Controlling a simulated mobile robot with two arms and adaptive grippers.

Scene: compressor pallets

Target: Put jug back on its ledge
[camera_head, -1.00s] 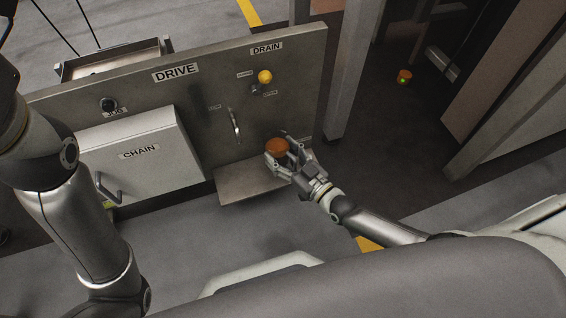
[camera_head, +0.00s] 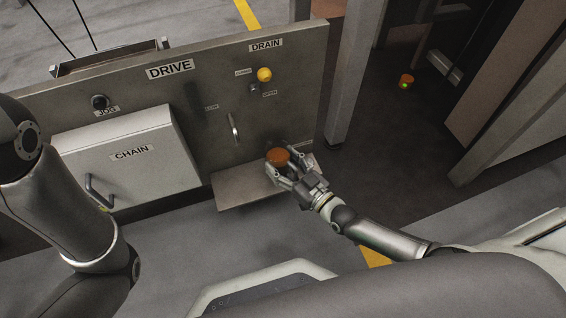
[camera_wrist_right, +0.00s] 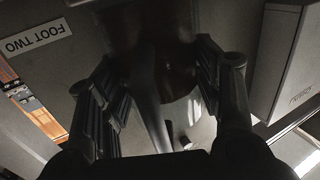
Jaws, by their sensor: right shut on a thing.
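The jug (camera_head: 278,156) shows in the head view as a round orange-brown top between the fingers of my right gripper (camera_head: 284,170). The gripper is shut on it, over the right part of the grey ledge (camera_head: 238,188) at the foot of the panel. Whether the jug's base touches the ledge is hidden by the gripper. In the right wrist view the dark jug (camera_wrist_right: 165,45) lies between the two fingers, with a paler strip in front of it, possibly its handle. My left arm shows at the left, but its gripper is out of view.
The upright panel (camera_head: 205,130) behind the ledge carries a lever handle (camera_head: 233,128), a yellow knob (camera_head: 264,74) and the CHAIN box (camera_head: 130,165). A grey post (camera_head: 350,80) stands right of the panel. The left part of the ledge is clear.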

